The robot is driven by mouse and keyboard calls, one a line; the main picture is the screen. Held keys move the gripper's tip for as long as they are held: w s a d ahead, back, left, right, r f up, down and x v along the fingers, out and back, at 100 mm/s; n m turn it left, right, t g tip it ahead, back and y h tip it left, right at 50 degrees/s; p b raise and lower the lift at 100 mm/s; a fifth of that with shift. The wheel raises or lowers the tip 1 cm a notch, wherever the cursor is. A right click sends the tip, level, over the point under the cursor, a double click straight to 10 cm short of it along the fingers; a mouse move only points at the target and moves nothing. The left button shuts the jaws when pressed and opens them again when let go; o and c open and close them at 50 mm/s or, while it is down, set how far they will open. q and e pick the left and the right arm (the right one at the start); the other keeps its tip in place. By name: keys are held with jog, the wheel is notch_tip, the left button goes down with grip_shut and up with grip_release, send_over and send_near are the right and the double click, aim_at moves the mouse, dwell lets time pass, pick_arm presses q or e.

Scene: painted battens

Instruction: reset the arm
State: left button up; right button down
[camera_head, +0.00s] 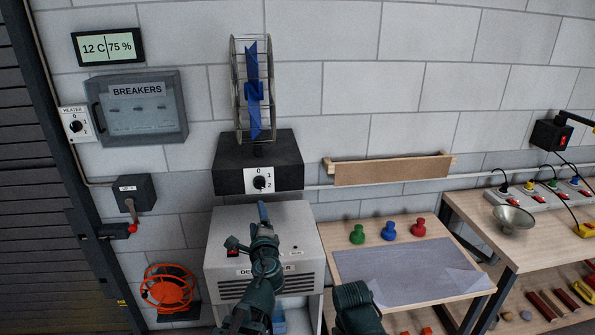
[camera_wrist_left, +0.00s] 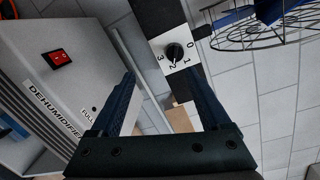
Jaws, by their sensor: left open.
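My left arm comes up from the bottom of the head view, and its gripper (camera_head: 263,210) is in front of the dehumidifier (camera_head: 223,222), just below the fan's dial (camera_head: 260,182). In the left wrist view my left gripper (camera_wrist_left: 163,80) is open, with its two dark blue fingers apart and nothing between them touching either. The dial (camera_wrist_left: 174,52) shows beyond the fingertips, apart from them. Its numbers 0 to 3 are readable. Part of my right arm shows at the bottom of the head view; its gripper is not seen.
A caged blue fan (camera_head: 254,90) stands on the black box (camera_head: 230,150). Right of it is a table (camera_head: 470,306) with green, blue and red knobbed pieces and a grey sheet (camera_head: 400,270). A lever switch (camera_head: 131,205) and orange reel (camera_head: 168,288) are left.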

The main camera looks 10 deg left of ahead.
pick_arm(q)
jog(key=s+d+f+n+g+h+b, duration=0.1)
jog(key=s+d+f+n+g, duration=0.1)
jog(key=s+f+n+g, duration=0.5)
jog(key=s+d+f+n+g+b, duration=0.1)
jog(key=s+d+f+n+g, duration=0.2)
jog(key=f, duration=0.6)
jog(key=s+d+f+n+g+h, duration=0.4)
jog(key=s+d+f+g, duration=0.2)
jog(key=s+d, duration=0.5)
jog(key=s+f, duration=0.1)
jog(key=s, duration=0.2)
jog(key=shift+s+f, duration=0.15)
jog(key=shift+f, duration=0.05)
